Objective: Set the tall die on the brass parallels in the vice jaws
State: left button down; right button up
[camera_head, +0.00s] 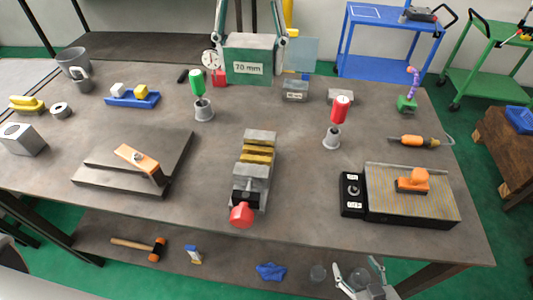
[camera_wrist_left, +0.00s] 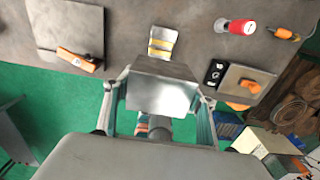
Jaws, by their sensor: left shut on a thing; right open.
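The tall die (camera_head: 249,68), a grey-green block labelled "70 mm", is upright in the air. My left gripper (camera_head: 250,38) is shut on its two sides. In the left wrist view the die (camera_wrist_left: 162,88) sits between the fingers. The grey vice (camera_head: 248,183), with a red knob at its near end, stands mid-table. Yellow brass parallels (camera_head: 258,150) lie between its jaws, with nothing on them. The parallels (camera_wrist_left: 160,45) also show beyond the die in the left wrist view, apart from it. My right gripper (camera_head: 363,276) is open and empty at the bottom right.
A red-topped tool in a grey holder (camera_head: 332,137) stands right of the vice, and a green one (camera_head: 203,108) stands left. A magnetic chuck (camera_head: 440,200) lies at right. A dark plate (camera_head: 95,172) with an orange clamp lies at left. The table around the vice is clear.

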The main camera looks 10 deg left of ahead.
pick_arm(q)
jog(key=shift+d+r, duration=0.1)
jog(key=shift+d, duration=0.05)
notch_tip(320, 180, down, 20)
dwell(0.9)
jog(key=shift+f+b, duration=0.3)
jog(key=shift+f, duration=0.35)
jog(key=c, duration=0.8)
grip_release()
